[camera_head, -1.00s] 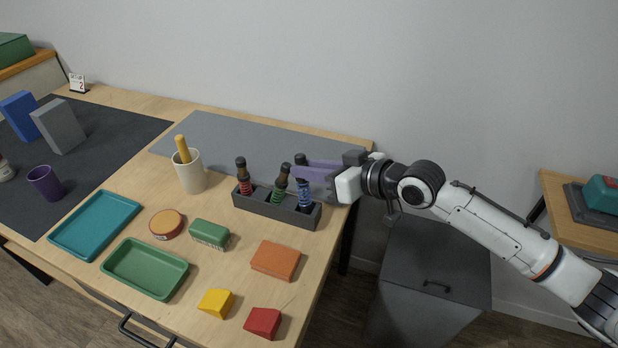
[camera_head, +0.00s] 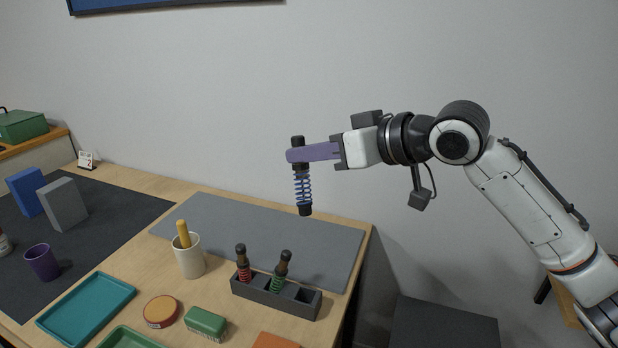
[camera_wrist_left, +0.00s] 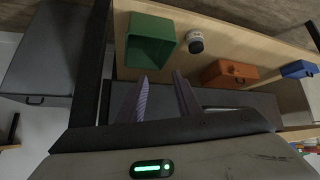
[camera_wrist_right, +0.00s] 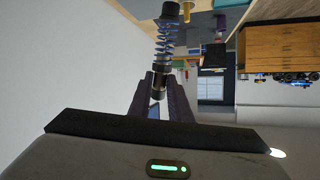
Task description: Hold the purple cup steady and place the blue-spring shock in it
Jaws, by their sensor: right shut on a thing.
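The blue-spring shock (camera_head: 303,186) hangs upright, clear above the table. My right gripper (camera_head: 298,154) is shut on its dark upper end; the shock also shows between the fingers in the right wrist view (camera_wrist_right: 166,40). The purple cup (camera_head: 41,262) stands upright on the dark mat at the far left, well away from my right gripper. My left gripper (camera_wrist_left: 160,82) is out of the head view; in the left wrist view its two fingers stand apart with nothing between them.
A dark rack (camera_head: 276,296) holds a red-spring shock (camera_head: 243,264) and a green-spring shock (camera_head: 281,272); its right slot is empty. A cream cup (camera_head: 188,258) with a yellow handle stands left of it. Blue (camera_head: 25,192) and grey (camera_head: 62,205) blocks stand behind the purple cup.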

